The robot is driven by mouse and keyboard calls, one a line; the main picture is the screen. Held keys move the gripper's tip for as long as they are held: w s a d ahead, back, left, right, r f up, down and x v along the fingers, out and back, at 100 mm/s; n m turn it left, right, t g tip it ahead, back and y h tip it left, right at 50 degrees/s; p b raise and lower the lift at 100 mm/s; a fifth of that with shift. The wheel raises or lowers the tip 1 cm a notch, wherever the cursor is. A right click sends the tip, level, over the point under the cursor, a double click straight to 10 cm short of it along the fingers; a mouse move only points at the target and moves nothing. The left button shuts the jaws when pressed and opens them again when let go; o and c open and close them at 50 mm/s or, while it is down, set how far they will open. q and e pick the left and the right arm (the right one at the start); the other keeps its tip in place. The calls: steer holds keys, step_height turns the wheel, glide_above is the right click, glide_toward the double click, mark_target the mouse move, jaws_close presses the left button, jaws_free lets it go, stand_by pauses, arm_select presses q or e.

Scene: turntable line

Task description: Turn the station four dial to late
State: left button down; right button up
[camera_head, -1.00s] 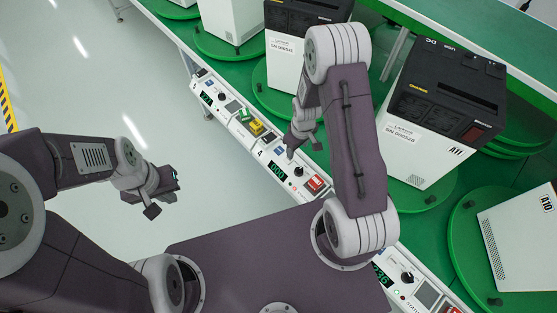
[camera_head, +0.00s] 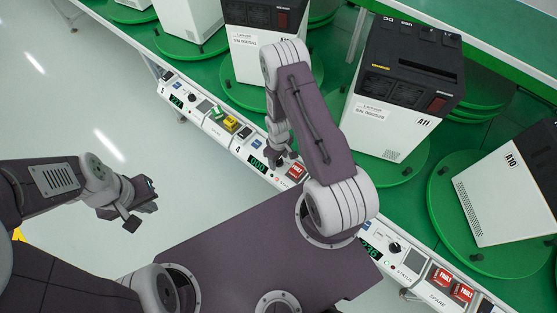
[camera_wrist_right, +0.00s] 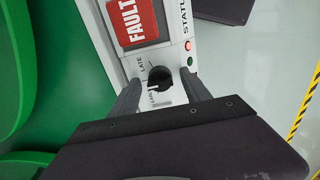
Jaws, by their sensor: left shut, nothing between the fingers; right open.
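The station four dial is a black knob (camera_wrist_right: 160,77) in the right wrist view, on a white panel strip. The word LATE is printed beside it on the upper side and another label, partly covered, on the lower side. My right gripper (camera_wrist_right: 160,82) is open, with one fingertip on each side of the knob; I cannot tell whether they touch it. In the head view this gripper (camera_head: 283,158) is over the strip by the green display (camera_head: 258,163) and hides the dial. My left gripper (camera_head: 130,212) is shut and empty, over the floor at left.
A red FAULT button (camera_wrist_right: 130,20) sits close to the dial, with small red and green lights (camera_wrist_right: 189,54) across from it. Green turntables (camera_head: 390,170) carry white-and-black machines (camera_head: 400,95) behind the strip. Another dial (camera_head: 394,247) is at the lower right. Open floor lies left.

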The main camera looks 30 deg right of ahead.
jaws_close()
steer(key=shift+m, duration=0.3)
steer(key=m, duration=0.2)
steer(key=shift+m, duration=0.3)
steer(key=m, duration=0.3)
steer(key=shift+m, duration=0.3)
steer(key=m, duration=0.3)
steer(key=shift+m, duration=2.1)
